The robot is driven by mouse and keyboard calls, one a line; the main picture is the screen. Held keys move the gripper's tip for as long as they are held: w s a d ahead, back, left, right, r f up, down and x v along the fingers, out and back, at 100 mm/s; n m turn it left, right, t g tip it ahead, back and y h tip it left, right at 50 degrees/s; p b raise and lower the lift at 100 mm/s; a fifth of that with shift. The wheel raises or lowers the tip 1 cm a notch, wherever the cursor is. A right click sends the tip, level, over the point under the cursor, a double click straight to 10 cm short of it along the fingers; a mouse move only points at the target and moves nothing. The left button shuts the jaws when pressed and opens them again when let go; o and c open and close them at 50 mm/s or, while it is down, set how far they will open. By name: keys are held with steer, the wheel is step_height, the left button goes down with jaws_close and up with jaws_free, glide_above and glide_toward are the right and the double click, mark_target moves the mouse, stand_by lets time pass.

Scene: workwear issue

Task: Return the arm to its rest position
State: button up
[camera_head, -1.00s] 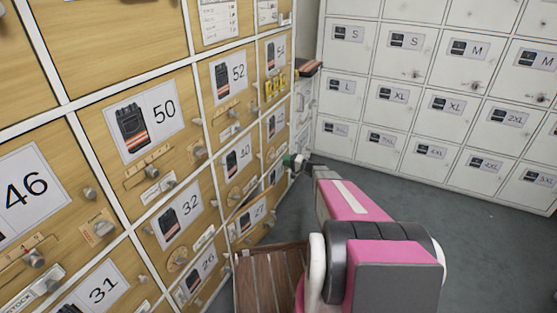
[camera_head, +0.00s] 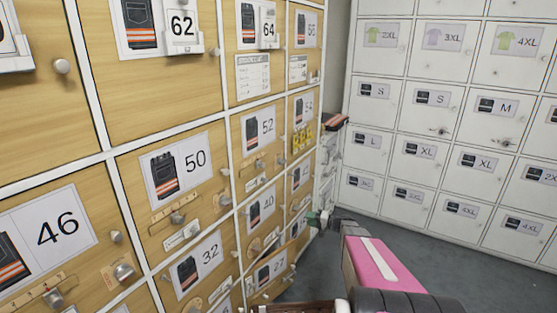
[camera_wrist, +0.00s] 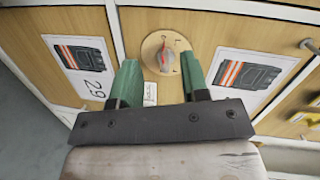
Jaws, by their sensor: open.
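My gripper (camera_head: 318,219) shows in the head view at the end of my pink and grey arm, close to the wood-fronted lockers. In the wrist view my gripper (camera_wrist: 159,65) has its two green fingers spread apart with nothing held between them. A grey knob with a red mark (camera_wrist: 168,60) on a round wooden dial shows beyond and between the fingers. I cannot tell how far it is from the fingertips. A label reading 29 (camera_wrist: 82,62) is left of the fingers in the wrist view.
Wooden locker doors with numbered labels, such as the 50 door (camera_head: 177,172), fill the left, with knobs sticking out. White lockers (camera_head: 440,150) stand at the back right. A striped folded item (camera_head: 335,121) sits near the corner.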

steer(key=s+a+r+n+g+h, duration=0.25)
steer(key=s+a+g, duration=0.3)
steer(key=s, duration=0.45)
steer(key=s+r+g+h, duration=0.1)
steer(key=s+r+h, duration=0.2)
steer(key=s+h, duration=0.3)
steer(key=s+d+r+n+g+h, duration=0.1)
steer(key=s+r+h, duration=0.3)
steer(key=s, duration=0.7)
steer(key=shift+s+h, duration=0.25)
steer(key=shift+h, duration=0.6)
steer(key=shift+f, duration=0.1)
